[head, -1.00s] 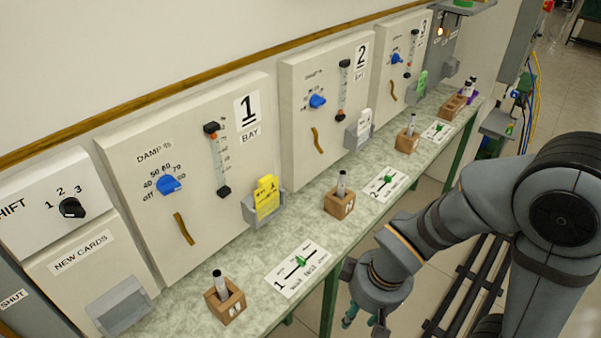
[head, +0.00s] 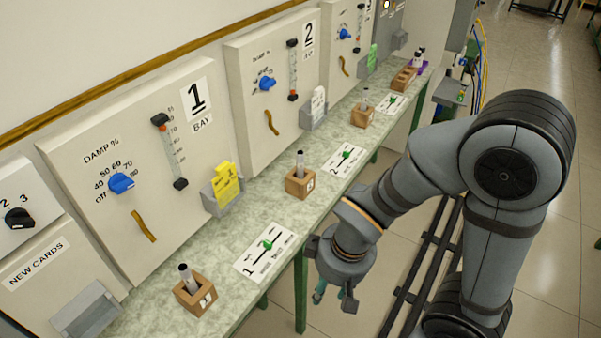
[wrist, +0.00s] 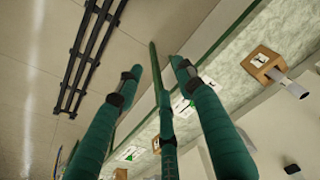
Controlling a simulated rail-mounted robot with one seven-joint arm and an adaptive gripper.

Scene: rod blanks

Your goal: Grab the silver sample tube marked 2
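A silver tube with a dark top (head: 300,162) stands upright in a wooden block (head: 300,184) at the middle of the bench, beside the card marked 2 (head: 343,160). The number on its block is too small to read. My gripper (head: 335,297) hangs off the bench's front edge, lower in the head view than this tube and apart from it. In the wrist view its green fingers (wrist: 155,70) are spread, with nothing between them. A wooden block (wrist: 262,66) with a silver tube (wrist: 290,84) shows at the right there; its number is unclear.
Similar tubes stand in a near-left block (head: 195,294) and a farther block (head: 362,117). Cards with green-knobbed sliders, such as the one marked 1 (head: 262,252), lie between them. Panels with card holders (head: 224,190) line the back. A green bench leg (head: 301,290) stands near my gripper.

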